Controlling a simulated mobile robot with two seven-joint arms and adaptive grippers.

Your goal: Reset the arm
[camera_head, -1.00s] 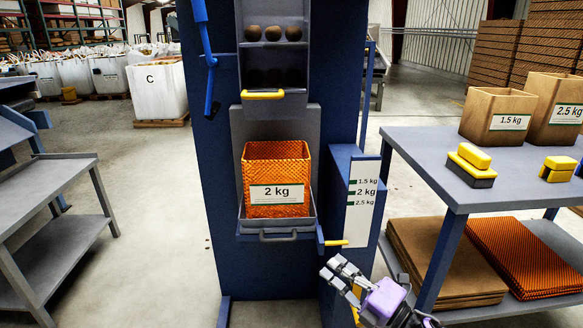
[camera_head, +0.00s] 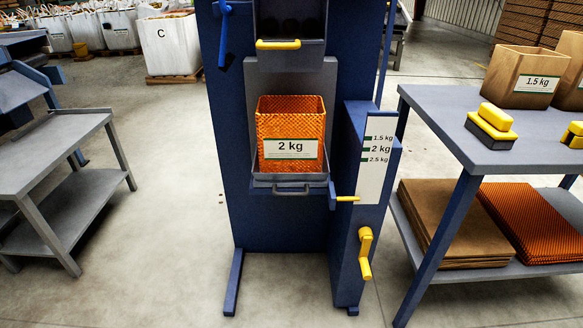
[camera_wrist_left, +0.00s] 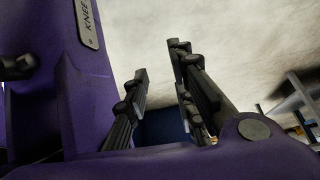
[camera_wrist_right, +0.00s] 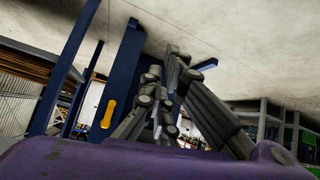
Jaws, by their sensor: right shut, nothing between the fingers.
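My left gripper (camera_wrist_left: 160,60) shows only in its own wrist view; its two dark fingers stand apart with nothing between them. My right gripper (camera_wrist_right: 163,72) shows only in its own wrist view; its fingers are together and hold nothing. Neither arm shows in the head view. The blue grader (camera_head: 222,150) stands in the middle of the head view. An orange woven box labelled 2 kg (camera_head: 290,115) sits upright on its tray. The yellow pointer (camera_head: 348,199) lies below the 2.5 kg mark, and a yellow crank (camera_head: 365,255) is on the side column.
A grey table (camera_head: 440,135) at the right carries a 1.5 kg box (camera_head: 527,75) and yellow-black blocks (camera_head: 490,122). Flat brown boxes (camera_head: 450,225) lie on its lower shelf. A grey bench (camera_head: 60,140) stands at the left. The floor between is clear.

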